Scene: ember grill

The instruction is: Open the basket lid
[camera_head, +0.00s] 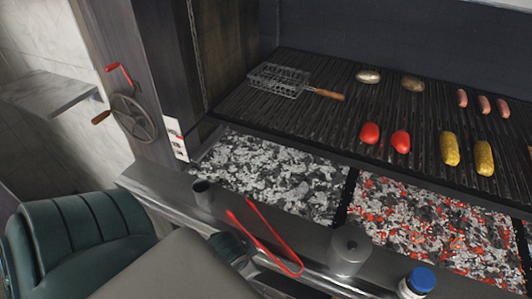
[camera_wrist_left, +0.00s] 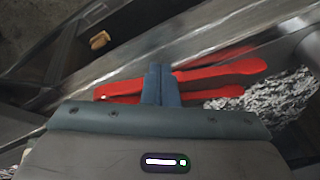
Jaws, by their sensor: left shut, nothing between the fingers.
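The wire grill basket (camera_head: 278,80) lies on the grate at the back left. Its wooden handle (camera_head: 330,94) points right. Its lid looks flat and closed, but the mesh is too small to be sure. My left gripper (camera_head: 243,254) is low at the front, near the red tongs (camera_head: 262,236) on the metal ledge and well away from the basket. In the left wrist view its fingers (camera_wrist_left: 160,75) are together and empty, with the red tongs (camera_wrist_left: 225,75) just behind them. The right gripper is not in view.
Two tomatoes (camera_head: 385,136), two corn cobs (camera_head: 467,152), sausages (camera_head: 482,104) and two potatoes (camera_head: 390,80) lie on the grate. Coal beds (camera_head: 430,225) are below it. A crank wheel (camera_head: 133,118) is left. A metal pot (camera_head: 348,250) and blue-capped jar (camera_head: 418,284) stand in front.

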